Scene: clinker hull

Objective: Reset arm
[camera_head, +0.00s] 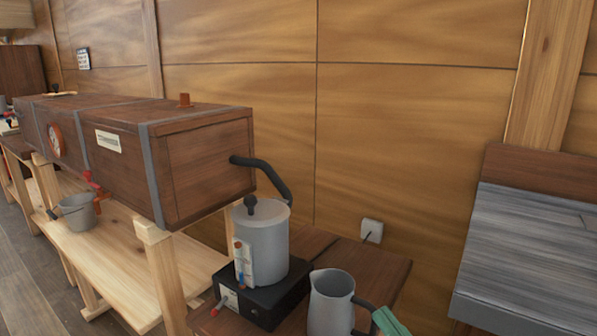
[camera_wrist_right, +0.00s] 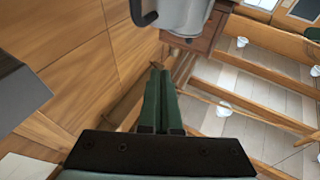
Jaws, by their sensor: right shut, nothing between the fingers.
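My right gripper (camera_head: 384,318) shows as green fingers at the bottom edge of the head view, just right of a grey metal pitcher (camera_head: 330,304). In the right wrist view the fingers (camera_wrist_right: 159,74) lie side by side, shut and empty. The pitcher (camera_wrist_right: 184,14) shows there at the top, beyond the fingertips, with its dark handle (camera_wrist_right: 143,14) at its left. The pitcher stands upright; I cannot tell whether the fingertips touch its handle. My left gripper is in neither view.
A grey lidded boiler (camera_head: 262,246) stands on a black burner (camera_head: 262,298) on a small wooden table (camera_head: 386,266). A dark hose (camera_head: 268,172) joins it to a long wooden steam box (camera_head: 208,160). A bucket (camera_head: 76,214) is at left, a grey-topped bench (camera_head: 530,250) at right.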

